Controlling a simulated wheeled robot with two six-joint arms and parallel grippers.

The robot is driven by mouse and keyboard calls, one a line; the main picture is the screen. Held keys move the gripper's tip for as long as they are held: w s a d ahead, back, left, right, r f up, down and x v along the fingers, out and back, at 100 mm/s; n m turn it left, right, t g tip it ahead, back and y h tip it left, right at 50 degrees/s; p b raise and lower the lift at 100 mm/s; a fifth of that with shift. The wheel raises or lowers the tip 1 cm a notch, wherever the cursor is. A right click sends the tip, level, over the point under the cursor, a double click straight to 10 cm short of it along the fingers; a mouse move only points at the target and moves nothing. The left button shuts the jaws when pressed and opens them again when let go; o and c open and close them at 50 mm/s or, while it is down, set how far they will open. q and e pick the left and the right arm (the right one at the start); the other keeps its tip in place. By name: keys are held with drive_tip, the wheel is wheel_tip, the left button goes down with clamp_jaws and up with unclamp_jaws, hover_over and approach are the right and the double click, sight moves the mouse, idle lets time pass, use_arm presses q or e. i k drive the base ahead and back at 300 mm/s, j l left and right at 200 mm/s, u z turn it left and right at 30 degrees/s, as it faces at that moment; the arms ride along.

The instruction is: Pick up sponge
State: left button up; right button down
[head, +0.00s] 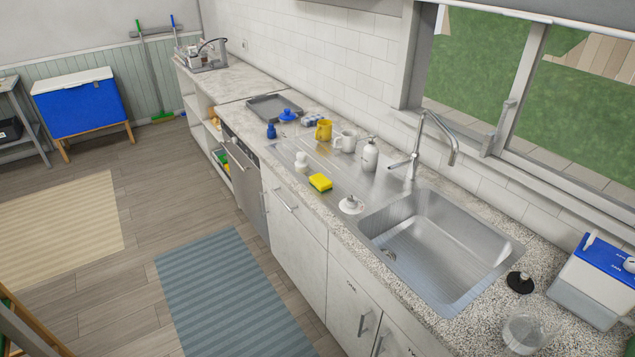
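A yellow sponge (320,181) with a darker green layer lies on the steel drainboard (335,167), left of the sink basin. A small white object (301,162) stands just behind it to the left, and a white round item (352,205) lies to its right. Neither of my grippers shows in the head view.
The steel sink (440,240) with its tall faucet (432,140) is right of the drainboard. A white bottle (370,155), white mug (345,141) and yellow mug (323,130) stand behind the sponge. A blue mat (230,290) lies on the open floor before the counter.

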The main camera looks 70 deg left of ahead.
sight(319, 181)
drive_tip(key=u, duration=2.35)
drive_tip(key=i+j+z, duration=0.45)
drive_tip(key=j+z, duration=0.15)
drive_tip(key=i+j+z, duration=0.15)
drive_tip(key=j+z, duration=0.15)
drive_tip(key=i+j, duration=0.2)
drive_tip(key=j, duration=0.2)
drive_tip(key=i+j, duration=0.2)
drive_tip(key=j, duration=0.2)
drive_tip(key=i+j+u, duration=0.1)
drive_tip(key=j, duration=0.35)
drive_tip(key=i+j, duration=0.25)
drive_tip(key=j, duration=0.15)
drive_tip(key=i+j, duration=0.2)
drive_tip(key=j, duration=0.2)
